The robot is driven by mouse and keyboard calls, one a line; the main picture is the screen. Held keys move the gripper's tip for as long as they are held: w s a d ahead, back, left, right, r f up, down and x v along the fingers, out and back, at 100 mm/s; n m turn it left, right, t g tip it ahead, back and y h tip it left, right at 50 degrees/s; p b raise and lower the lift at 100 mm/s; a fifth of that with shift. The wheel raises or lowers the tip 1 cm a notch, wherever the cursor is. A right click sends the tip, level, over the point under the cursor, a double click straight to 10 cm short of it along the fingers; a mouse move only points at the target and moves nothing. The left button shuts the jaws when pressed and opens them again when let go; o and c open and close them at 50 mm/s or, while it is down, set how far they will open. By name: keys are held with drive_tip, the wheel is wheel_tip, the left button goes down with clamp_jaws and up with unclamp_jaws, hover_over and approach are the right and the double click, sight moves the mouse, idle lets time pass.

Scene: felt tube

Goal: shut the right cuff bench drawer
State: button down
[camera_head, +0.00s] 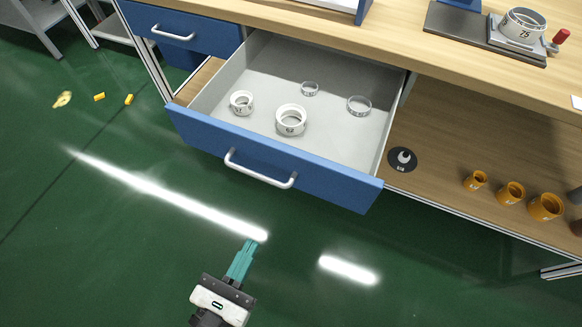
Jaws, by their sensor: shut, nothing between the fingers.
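The cuff bench drawer (275,160) stands pulled out from under the bench top, with a blue front and a pale grey tray. Its white bar handle (260,169) is on the front face. Inside lie two thick white cuffs (291,120) and two thin clear rings (359,105). My gripper (249,245) has teal fingers that are shut and empty. It is below the drawer front in the picture, apart from the handle, with green floor behind it.
A second blue drawer (182,28) at the upper left looks shut. The wooden shelf (440,135) at the right holds several orange cuffs (510,192) and a black disc (402,159). Small yellow pieces (99,97) lie on the floor at the left. The floor before the drawer is clear.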

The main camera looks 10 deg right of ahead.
sight(288, 175)
drive_tip(key=b+x, duration=0.1)
drive_tip(key=x, duration=1.2)
drive_tip(key=shift+w+d, duration=0.15)
drive_tip(key=shift+w+d+b, duration=0.3)
drive_tip(key=shift+w, duration=0.15)
drive_tip(key=shift+w+d+r, duration=0.1)
drive_tip(key=shift+w+d, duration=0.25)
drive_tip(key=shift+w, duration=0.05)
drive_tip(key=b+x, duration=0.1)
drive_tip(key=x, duration=2.8)
drive_tip(key=shift+w+d+b, duration=0.25)
drive_tip(key=shift+d+b, duration=0.05)
drive_tip(key=shift+d, duration=0.05)
drive_tip(key=shift+w+d+r, duration=0.1)
drive_tip(key=shift+w+d, duration=0.1)
drive_tip(key=shift+w, duration=0.2)
drive_tip(key=shift+d+r, duration=0.1)
